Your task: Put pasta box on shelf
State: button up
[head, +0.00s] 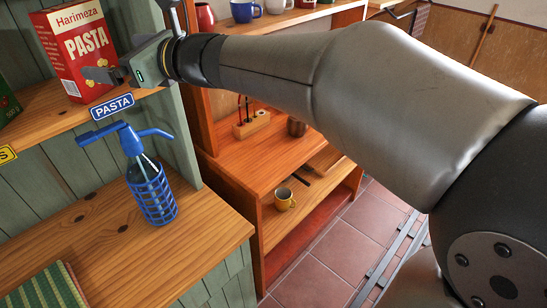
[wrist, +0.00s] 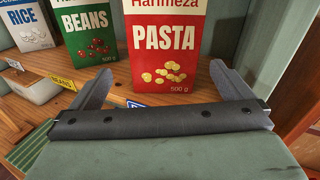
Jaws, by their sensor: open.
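The red pasta box (head: 85,48) stands upright on the wooden shelf, above the blue PASTA label (head: 112,106). In the wrist view the pasta box (wrist: 165,45) is straight ahead, its printed front facing me. My gripper (head: 105,77) is open in front of the box's lower part. In the wrist view the two fingers of my gripper (wrist: 160,85) are spread wide, one on each side of the box's lower front. Nothing is held between them. Whether a finger touches the box cannot be told.
A green beans box (wrist: 87,28) and a rice box (wrist: 27,27) stand left of the pasta box. A blue siphon bottle (head: 148,180) stands on the counter (head: 200,240) below the shelf.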

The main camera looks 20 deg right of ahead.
jog(key=s+d+f+n+g+h, duration=0.2)
jog(key=s+d+f+n, duration=0.15)
jog(key=f, duration=0.35)
jog(key=s+d+f+n+g+h, duration=0.25)
jog(key=s+f+n, duration=0.2)
jog(key=f, duration=0.25)
jog(key=s+d+f+n+g+h, duration=0.1)
jog(key=s+d+f+n+h, duration=0.1)
jog(key=s+d+f+n, duration=0.3)
jog(key=s+d+f+n+g+h, duration=0.4)
jog(key=s+d+f+n+h, duration=0.3)
jog(key=s+d+f+n, duration=0.4)
jog(key=d+f, duration=0.2)
jog(key=d, duration=0.1)
jog(key=shift+d+h, duration=0.25)
jog(key=shift+h, duration=0.1)
